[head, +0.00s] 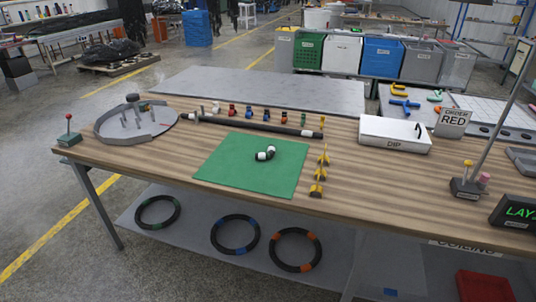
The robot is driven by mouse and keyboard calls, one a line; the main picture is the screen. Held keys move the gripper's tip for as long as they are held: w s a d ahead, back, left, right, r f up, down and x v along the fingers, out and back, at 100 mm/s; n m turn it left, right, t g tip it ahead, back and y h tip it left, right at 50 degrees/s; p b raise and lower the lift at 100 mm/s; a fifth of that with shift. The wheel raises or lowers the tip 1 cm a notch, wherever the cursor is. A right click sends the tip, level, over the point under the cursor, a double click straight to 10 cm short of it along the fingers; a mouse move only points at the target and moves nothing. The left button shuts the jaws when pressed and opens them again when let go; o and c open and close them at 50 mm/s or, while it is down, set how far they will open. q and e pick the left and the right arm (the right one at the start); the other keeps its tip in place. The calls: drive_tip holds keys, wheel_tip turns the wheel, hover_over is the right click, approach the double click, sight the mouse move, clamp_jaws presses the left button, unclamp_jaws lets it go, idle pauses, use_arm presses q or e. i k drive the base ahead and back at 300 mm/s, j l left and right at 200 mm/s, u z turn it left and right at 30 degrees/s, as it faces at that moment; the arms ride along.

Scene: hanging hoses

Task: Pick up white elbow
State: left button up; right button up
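A small curved elbow-like piece (266,153), with white ends and a dark middle, lies on the green mat (235,175) on the wooden table. A small white fitting (215,108) stands behind the long dark rod, at the left end of a row of coloured fittings. It is too small to tell whether it is an elbow. Neither of my grippers is in view.
A long dark rod (255,126) lies behind the mat, and yellow-and-black clips (318,174) stand to its right. A grey round tray (110,132) is at the left, a white DIP box (394,134) at the right. Ring hoses (235,234) lie on the lower shelf.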

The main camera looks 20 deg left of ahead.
sight(260, 156)
drive_tip(key=i+j+z, duration=0.2)
drive_tip(key=i+j, duration=0.2)
drive_tip(key=j, duration=0.25)
drive_tip(key=i+j+z, duration=0.1)
drive_tip(key=j, duration=0.25)
drive_tip(key=i+j+z, duration=0.1)
drive_tip(key=j, duration=0.25)
drive_tip(key=i, duration=0.1)
